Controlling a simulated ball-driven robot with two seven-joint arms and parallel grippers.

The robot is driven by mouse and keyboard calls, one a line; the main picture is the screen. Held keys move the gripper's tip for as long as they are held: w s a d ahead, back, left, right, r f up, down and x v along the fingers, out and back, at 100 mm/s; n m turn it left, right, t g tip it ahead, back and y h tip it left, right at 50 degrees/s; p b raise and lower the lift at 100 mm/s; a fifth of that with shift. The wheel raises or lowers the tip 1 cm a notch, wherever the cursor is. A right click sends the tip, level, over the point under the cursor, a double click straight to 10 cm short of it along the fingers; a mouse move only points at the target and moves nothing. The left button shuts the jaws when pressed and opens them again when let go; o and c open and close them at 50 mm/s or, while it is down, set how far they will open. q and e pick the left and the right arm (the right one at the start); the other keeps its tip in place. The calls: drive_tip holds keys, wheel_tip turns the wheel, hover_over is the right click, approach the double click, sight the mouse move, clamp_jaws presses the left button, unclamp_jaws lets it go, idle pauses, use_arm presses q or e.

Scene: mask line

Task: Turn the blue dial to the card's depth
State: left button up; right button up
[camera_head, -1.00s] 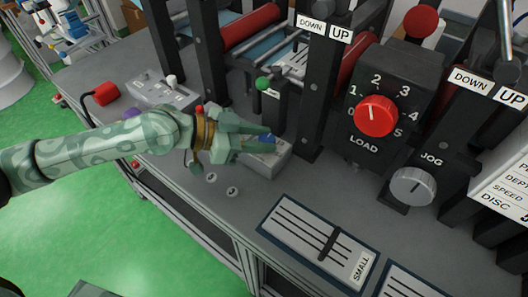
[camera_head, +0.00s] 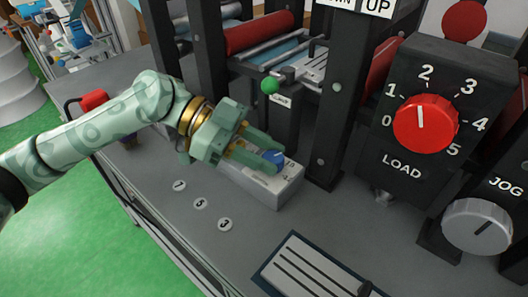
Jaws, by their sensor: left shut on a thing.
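The blue dial (camera_head: 274,157) sits on a light grey box (camera_head: 285,191) on the bench, left of a black upright post. My left gripper (camera_head: 268,153) is shut on the blue dial, with its fingers on either side of it. The fingers hide much of the dial and the top of the box, so I cannot read its setting. A card with depth, speed and disc lines showed at the right edge earlier and is out of view now. My right gripper is not in view.
A green ball lever (camera_head: 270,86) stands behind the dial. Several numbered discs (camera_head: 199,204) lie on the bench in front.

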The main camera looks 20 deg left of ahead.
use_arm(q)
drive_tip(key=o, duration=1)
drive_tip(key=shift+a+r, duration=0.2)
drive_tip(key=shift+a, duration=0.15)
drive_tip(key=shift+p+v, duration=2.2)
drive_tip(key=shift+v, duration=5.55)
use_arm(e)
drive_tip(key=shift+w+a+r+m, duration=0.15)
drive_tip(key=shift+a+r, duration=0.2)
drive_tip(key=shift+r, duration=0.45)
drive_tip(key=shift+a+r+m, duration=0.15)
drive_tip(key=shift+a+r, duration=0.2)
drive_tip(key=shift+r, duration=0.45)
use_arm(q)
drive_tip(key=shift+f, duration=0.2)
